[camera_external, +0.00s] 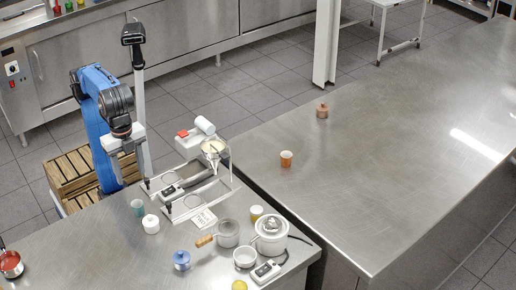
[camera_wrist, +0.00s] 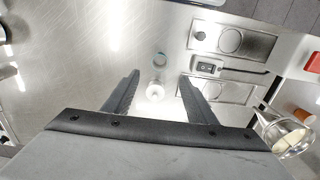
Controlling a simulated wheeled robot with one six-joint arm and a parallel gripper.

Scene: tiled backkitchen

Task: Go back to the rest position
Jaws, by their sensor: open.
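My gripper (camera_external: 122,158) hangs from the blue arm on the left side in the external view, pointing down above the near-left counter. In the wrist view my gripper (camera_wrist: 158,97) shows two dark fingers spread apart with nothing held between them. A white lidded jar (camera_external: 151,223) and a teal cup (camera_external: 138,207) stand on the counter close to it.

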